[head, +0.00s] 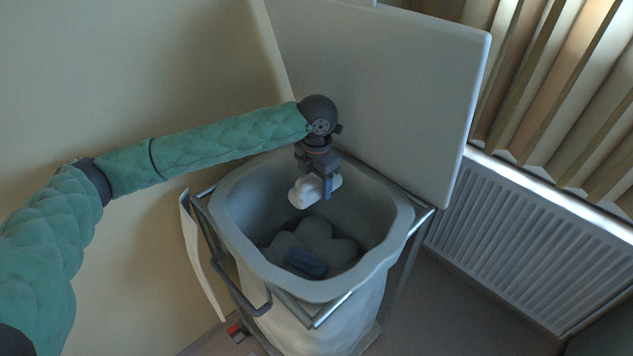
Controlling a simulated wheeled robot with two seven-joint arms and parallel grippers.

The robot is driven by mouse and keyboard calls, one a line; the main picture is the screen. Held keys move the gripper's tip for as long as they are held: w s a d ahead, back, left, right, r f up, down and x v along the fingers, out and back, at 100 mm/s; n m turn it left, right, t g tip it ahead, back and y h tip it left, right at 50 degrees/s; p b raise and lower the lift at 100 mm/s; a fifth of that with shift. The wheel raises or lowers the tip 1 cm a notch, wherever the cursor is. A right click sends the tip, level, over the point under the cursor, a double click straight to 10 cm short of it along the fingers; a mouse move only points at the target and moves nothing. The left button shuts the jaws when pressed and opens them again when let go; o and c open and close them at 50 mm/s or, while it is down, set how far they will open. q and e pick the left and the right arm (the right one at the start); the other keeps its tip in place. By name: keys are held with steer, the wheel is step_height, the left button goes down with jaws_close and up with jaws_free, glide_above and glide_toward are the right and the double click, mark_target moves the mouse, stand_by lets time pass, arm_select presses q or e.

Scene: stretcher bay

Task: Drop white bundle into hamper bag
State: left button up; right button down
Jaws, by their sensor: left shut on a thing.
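The white bundle (303,194) is small and rounded and is gripped in my left gripper (320,190). The gripper points down over the open mouth of the hamper bag (237,228), near its back rim. The fingers are shut on the bundle and cover its right part. The bag is pale grey-white and hangs open in a metal frame. Inside it lie light, lumpy pieces (315,238) and a blue item (305,262). My right gripper is not in view.
A white lid (400,85) stands raised behind the bag. The metal frame (420,217) surrounds the bag rim. A white radiator (520,245) is at the right, below wooden slats (560,80). A plain wall (120,70) is at the left.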

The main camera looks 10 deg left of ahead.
arm_select(q)
steer(key=o, duration=1.2)
steer(key=shift+r, duration=0.1)
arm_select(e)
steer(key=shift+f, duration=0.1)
arm_select(q)
steer(key=shift+r, duration=0.3)
steer(key=shift+r+b, duration=1.25)
steer(key=shift+r, duration=2.25)
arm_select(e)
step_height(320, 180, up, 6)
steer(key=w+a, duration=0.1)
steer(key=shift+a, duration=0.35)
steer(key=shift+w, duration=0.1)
